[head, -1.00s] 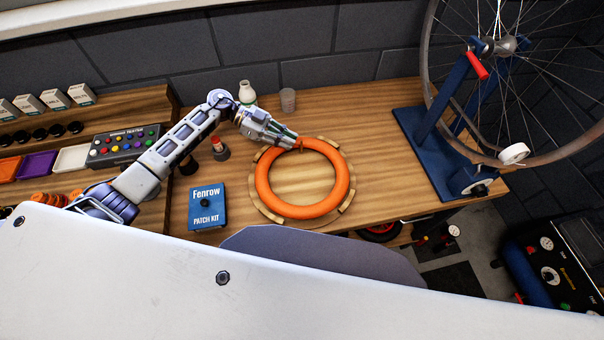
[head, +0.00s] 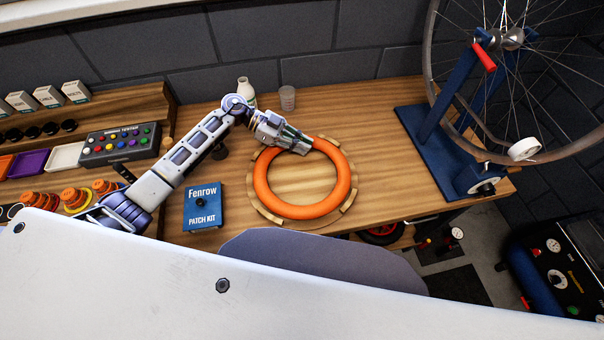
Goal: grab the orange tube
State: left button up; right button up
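The orange tube (head: 345,190) is a ring lying flat on a round wooden holder (head: 262,212) with raised blocks around its edge, on the bench. My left gripper (head: 304,147) reaches in from the left, with its fingers over the far top part of the ring. The fingers hide a short stretch of the tube there. The gap between the fingers does not show, so I cannot tell whether they are closed on it. My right gripper is not in view.
A blue patch kit box (head: 203,207) lies left of the ring. A white bottle (head: 246,92) and a grey cup (head: 287,98) stand behind it. A blue wheel stand (head: 437,150) is at the right. The wood between ring and stand is clear.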

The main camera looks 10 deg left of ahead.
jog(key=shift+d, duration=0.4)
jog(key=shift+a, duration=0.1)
pick_arm(q)
grip_shut()
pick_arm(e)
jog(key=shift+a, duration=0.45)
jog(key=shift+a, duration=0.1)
pick_arm(q)
jog(key=shift+r, duration=0.2)
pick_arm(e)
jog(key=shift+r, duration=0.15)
